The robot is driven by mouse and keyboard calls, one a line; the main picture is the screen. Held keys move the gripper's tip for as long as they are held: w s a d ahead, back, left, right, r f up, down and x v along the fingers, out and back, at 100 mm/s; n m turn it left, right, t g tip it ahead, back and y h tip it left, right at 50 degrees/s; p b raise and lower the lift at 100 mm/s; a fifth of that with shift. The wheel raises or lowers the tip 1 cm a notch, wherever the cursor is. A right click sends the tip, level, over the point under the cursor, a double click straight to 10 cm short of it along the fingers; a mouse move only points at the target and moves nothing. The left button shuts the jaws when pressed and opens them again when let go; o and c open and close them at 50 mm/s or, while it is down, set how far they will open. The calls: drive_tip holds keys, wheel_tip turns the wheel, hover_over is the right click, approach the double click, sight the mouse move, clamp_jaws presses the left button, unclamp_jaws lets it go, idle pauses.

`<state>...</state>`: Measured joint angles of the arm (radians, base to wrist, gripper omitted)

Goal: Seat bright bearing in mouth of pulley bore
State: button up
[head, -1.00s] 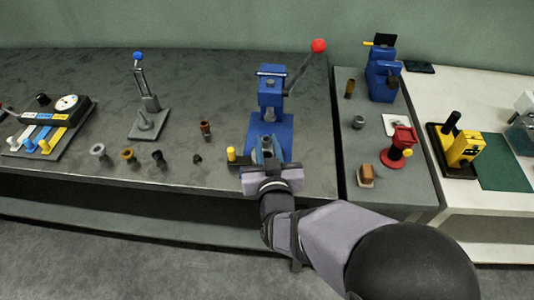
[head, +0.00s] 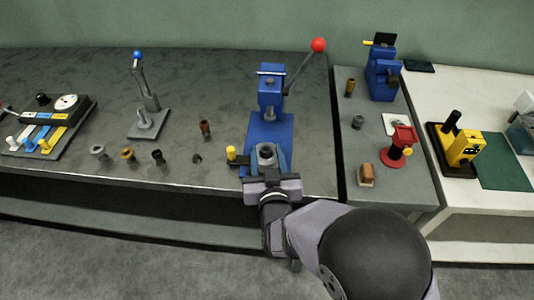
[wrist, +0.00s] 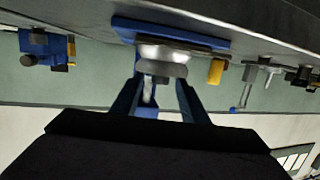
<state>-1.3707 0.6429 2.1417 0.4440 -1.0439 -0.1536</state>
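The blue press (head: 268,125) stands near the table's front edge. A grey round piece (head: 266,151) with a dark opening, which looks like the pulley, sits on its base. In the wrist view, a shiny round body (wrist: 162,52) shows there with a darker grey piece (wrist: 160,69) against it. I cannot tell whether that piece is the bearing in the bore mouth. My gripper (head: 269,168) is just in front of the pulley. In the wrist view its fingers (wrist: 158,98) are apart, with nothing visibly clamped. A light grey ring (head: 97,151) lies on the table at left.
A brass ring (head: 127,154), a black ring (head: 157,156) and a brown cylinder (head: 205,128) stand left of the press. A yellow peg (head: 231,154) is close left of my gripper. The red-knobbed lever (head: 318,46) is raised. A red fixture (head: 398,145) stands at right.

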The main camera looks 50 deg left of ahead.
idle(0.3)
drive_tip(key=shift+r, duration=0.25)
drive_tip(key=b+v, duration=0.1)
drive_tip(key=v, duration=1.1)
drive_tip(key=shift+f, duration=0.1)
drive_tip(key=w+d+f+m+g+h, duration=0.1)
drive_tip(key=w+d+f+m+h, duration=0.25)
drive_tip(key=w+d, duration=0.5)
drive_tip(key=w+d+f+m+g+h, duration=0.1)
drive_tip(key=w+d+f+m+h, duration=0.1)
drive_tip(key=w+d+f+h, duration=0.45)
drive_tip(key=s+d+m+g+h, duration=0.1)
drive_tip(key=s+d+m+g, duration=0.1)
drive_tip(key=d, duration=1.2)
drive_tip(key=s+d+r+m+g+h, duration=0.1)
drive_tip(key=s+d+m+g+h, duration=0.1)
drive_tip(key=d, duration=1.3)
drive_tip(key=s+m+g, duration=0.1)
drive_tip(key=s+g, duration=0.1)
drive_tip(key=s, duration=0.1)
drive_tip(key=shift+d+m+g, duration=0.3)
drive_tip(key=shift+m+g, duration=0.05)
drive_tip(key=shift+g, duration=0.05)
